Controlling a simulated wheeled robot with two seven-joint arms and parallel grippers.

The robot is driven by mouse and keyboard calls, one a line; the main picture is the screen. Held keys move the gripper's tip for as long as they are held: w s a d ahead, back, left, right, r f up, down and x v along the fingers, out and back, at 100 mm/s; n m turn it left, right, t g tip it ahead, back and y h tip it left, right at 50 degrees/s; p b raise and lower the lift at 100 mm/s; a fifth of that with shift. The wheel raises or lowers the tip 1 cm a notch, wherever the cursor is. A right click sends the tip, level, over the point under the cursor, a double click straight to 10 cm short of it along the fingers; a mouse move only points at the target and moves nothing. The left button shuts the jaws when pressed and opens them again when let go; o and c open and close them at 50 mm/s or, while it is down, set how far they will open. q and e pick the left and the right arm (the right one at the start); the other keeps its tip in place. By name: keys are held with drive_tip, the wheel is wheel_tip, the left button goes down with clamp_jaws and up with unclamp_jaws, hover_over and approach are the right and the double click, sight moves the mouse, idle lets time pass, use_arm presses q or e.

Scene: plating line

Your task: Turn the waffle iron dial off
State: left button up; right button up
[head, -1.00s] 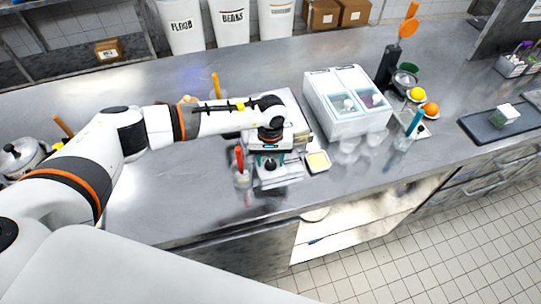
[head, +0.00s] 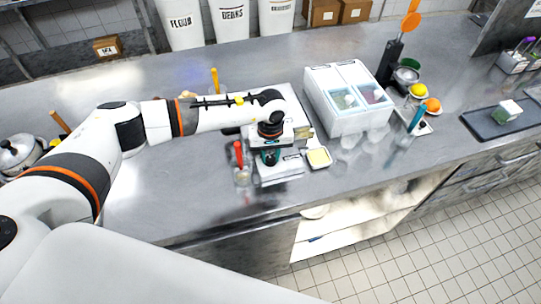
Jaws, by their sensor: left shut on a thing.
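The waffle iron (head: 280,173) stands on the steel counter near the middle of the head view, its silver front part facing me. My left gripper (head: 270,156) points down over the front of the iron and is shut on the dark dial there. The fingers and wrist hide most of the dial, so its setting cannot be read. My left arm covers much of the iron's upper part. My right gripper is not in view.
A red-handled tool in a clear cup (head: 241,174) stands close left of the iron. A white two-lid bin (head: 346,120) stands behind right. The counter's left front is clear.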

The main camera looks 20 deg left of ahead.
use_arm(q)
drive_tip(key=n+b, duration=0.6)
drive_tip(key=shift+f, duration=0.2)
drive_tip(key=n+b, duration=0.3)
drive_tip(key=shift+r, duration=0.1)
drive_tip(key=shift+r+n+b, duration=0.15)
drive_tip(key=shift+n+b, duration=0.4)
drive_tip(key=shift+n, duration=0.35)
drive_tip(key=o, duration=1)
